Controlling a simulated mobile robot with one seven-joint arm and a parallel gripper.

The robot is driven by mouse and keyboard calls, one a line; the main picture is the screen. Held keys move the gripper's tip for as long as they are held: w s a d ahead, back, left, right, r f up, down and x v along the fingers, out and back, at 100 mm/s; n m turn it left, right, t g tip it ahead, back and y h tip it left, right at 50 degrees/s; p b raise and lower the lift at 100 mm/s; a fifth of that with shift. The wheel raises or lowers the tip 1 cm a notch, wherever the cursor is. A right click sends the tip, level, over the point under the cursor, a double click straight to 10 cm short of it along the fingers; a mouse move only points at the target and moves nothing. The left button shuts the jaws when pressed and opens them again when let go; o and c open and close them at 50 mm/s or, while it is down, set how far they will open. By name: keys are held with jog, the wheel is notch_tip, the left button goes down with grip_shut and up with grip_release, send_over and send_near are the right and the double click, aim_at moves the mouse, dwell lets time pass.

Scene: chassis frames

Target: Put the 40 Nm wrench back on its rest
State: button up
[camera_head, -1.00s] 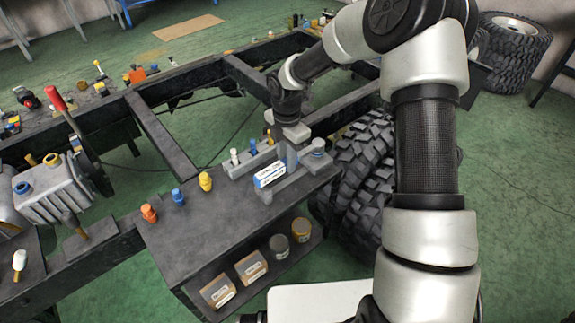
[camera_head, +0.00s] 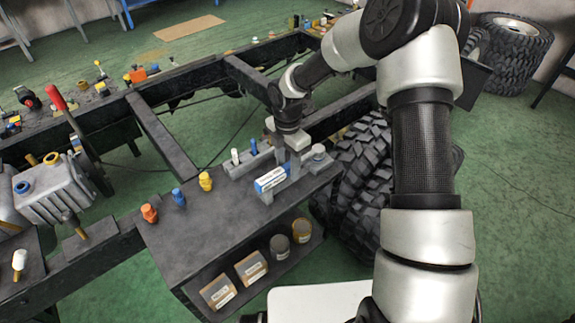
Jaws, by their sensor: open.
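My gripper (camera_head: 295,160) is over the back right part of the dark cart top, pointing down, its jaws open. It is close behind a blue-and-white labelled block (camera_head: 270,180); I cannot tell whether it touches anything. A grey rack (camera_head: 246,163) stands left of the gripper, with a white-topped piece (camera_head: 235,156) and a blue-topped piece (camera_head: 254,146) upright at it. A grey round-topped part (camera_head: 318,155) is just right of the gripper. I cannot make out which piece is the 40 Nm wrench or its rest; the gripper hides part of this area.
The cart top (camera_head: 205,235) is bare at its front. Orange (camera_head: 149,213), blue (camera_head: 179,197) and yellow (camera_head: 205,181) fittings stand along its left edge. Boxes and cans sit on the shelf below. A black chassis frame (camera_head: 160,135) lies behind, and large tyres (camera_head: 365,170) to the right.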

notch_tip(320, 180, up, 12)
jog(key=p, duration=0.1)
jog(key=shift+r, duration=0.1)
dwell(0.5)
notch_tip(320, 180, up, 12)
jog(key=m+t+h+p, duration=0.1)
jog(key=m+p, duration=0.2)
jog(key=m, duration=0.2)
send_over(288, 166)
jog(key=s+d, duration=0.4)
jog(key=s, duration=0.1)
jog(key=s+d+r+m+t+p, duration=0.1)
jog(key=s+d+r+m+p, duration=0.1)
jog(key=s+r+m, duration=0.4)
jog(key=s+d+r+m+t+y+p, duration=0.1)
jog(key=s+d+r+m+t+p, duration=0.2)
jog(key=s+r+m, duration=0.8)
jog(key=s+m+p, duration=0.1)
jog(key=s+m, duration=0.1)
jog(key=s, duration=0.2)
jog(key=shift+d+m, duration=0.3)
jog(key=shift+d, duration=0.1)
